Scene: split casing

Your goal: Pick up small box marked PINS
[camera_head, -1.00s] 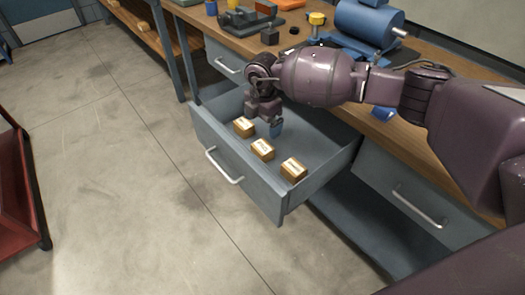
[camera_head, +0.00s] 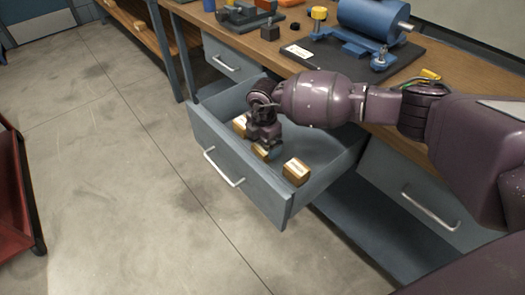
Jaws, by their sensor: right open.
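Three small tan boxes with pale labels stand in a row in the open drawer (camera_head: 235,165). The left box (camera_head: 239,124) is partly covered by my right gripper. The right box (camera_head: 296,171) is in clear view. The labels are too small for me to tell surely which box reads PINS. My right gripper (camera_head: 264,146) is open and points down at the middle box, with its fingers around or just above it; contact cannot be told. My left gripper is out of view.
The drawer's front and side walls stand close around the boxes. The workbench (camera_head: 290,57) behind carries a blue motor (camera_head: 368,25) on a dark mat, and small parts. A red cart (camera_head: 14,190) stands at the left. The floor between is clear.

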